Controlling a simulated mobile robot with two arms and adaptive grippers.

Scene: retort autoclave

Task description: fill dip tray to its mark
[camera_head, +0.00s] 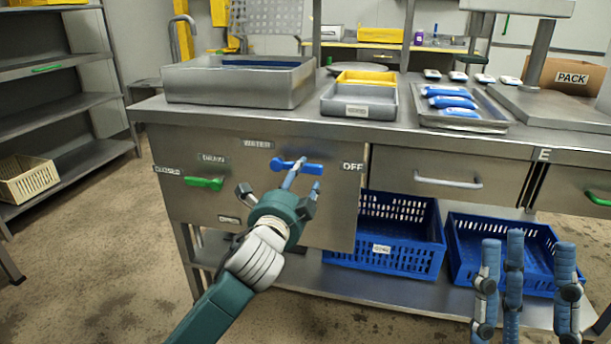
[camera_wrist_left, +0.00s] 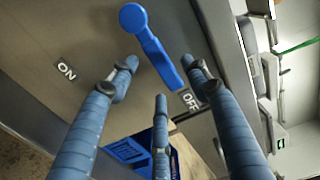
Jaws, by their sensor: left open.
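The dip tray (camera_head: 240,84) is the deep steel basin at the left of the counter. A dark blue strip (camera_head: 262,62) shows inside it; I cannot tell the level or a mark. The blue water lever (camera_head: 298,166) under the WATER label points right, towards OFF. It also shows in the left wrist view (camera_wrist_left: 158,50). My left gripper (camera_head: 285,184) is open in front of this lever, its fingers spread around it; contact is unclear. The green drain lever (camera_head: 204,183) points left, towards CLOSED. My right gripper (camera_head: 525,245) is open and empty at the lower right.
Blue crates (camera_head: 385,240) stand on the shelf below the counter. A smaller grey tray (camera_head: 358,100) and a tray of blue-and-white packs (camera_head: 490,118) are on top. A shelf rack (camera_head: 65,105) with a cream basket (camera_head: 28,180) stands at the left.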

